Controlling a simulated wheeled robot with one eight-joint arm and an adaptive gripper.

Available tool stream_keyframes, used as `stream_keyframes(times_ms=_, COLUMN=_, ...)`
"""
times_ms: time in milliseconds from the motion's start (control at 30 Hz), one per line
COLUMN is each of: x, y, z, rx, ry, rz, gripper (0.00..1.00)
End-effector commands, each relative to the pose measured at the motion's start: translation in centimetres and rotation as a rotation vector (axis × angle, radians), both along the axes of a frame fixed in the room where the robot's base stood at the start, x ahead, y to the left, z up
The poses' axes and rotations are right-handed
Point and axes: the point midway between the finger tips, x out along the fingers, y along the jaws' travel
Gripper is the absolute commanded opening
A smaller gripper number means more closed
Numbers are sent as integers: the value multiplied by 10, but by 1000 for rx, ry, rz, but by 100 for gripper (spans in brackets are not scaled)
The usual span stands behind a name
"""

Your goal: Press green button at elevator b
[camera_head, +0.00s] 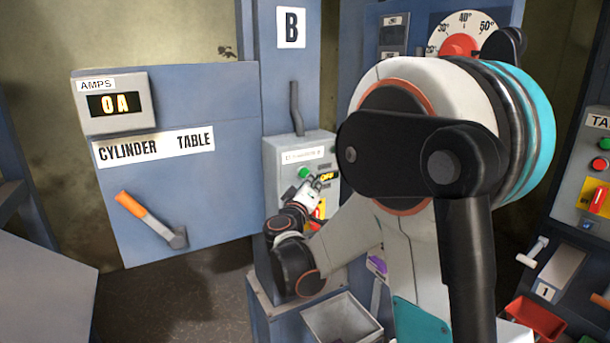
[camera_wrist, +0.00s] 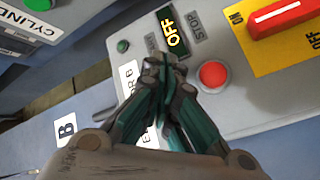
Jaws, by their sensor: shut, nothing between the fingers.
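The elevator B control box (camera_head: 272,160) is a grey panel under the big B sign (camera_head: 291,27). Its green button (camera_head: 304,173) shows at the left of a lit OFF display (camera_head: 327,177). My gripper (camera_head: 317,186) is shut and empty, right by the box front, just below and right of the green button. I cannot tell whether it touches. In the wrist view my closed fingertips (camera_wrist: 165,62) lie over the panel between the OFF display (camera_wrist: 171,29) and the white label (camera_wrist: 130,80). A red button (camera_wrist: 213,75) is to their right. A green round part (camera_wrist: 123,46) shows left of them.
A yellow plate with a red switch (camera_wrist: 285,14) is on the same panel. The cylinder table cabinet (camera_head: 190,195) with an orange-handled lever (camera_head: 140,212) stands at left. Another control panel (camera_head: 600,125) is at right. A grey bin (camera_head: 340,320) sits below the box.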

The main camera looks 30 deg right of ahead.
Motion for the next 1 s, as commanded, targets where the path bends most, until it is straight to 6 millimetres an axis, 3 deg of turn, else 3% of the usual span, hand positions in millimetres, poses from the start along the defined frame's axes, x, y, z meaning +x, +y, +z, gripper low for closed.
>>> stream_keyframes(times_ms=1000, x=8, y=0, z=0, rx=0, ry=0, rz=0, gripper=0)
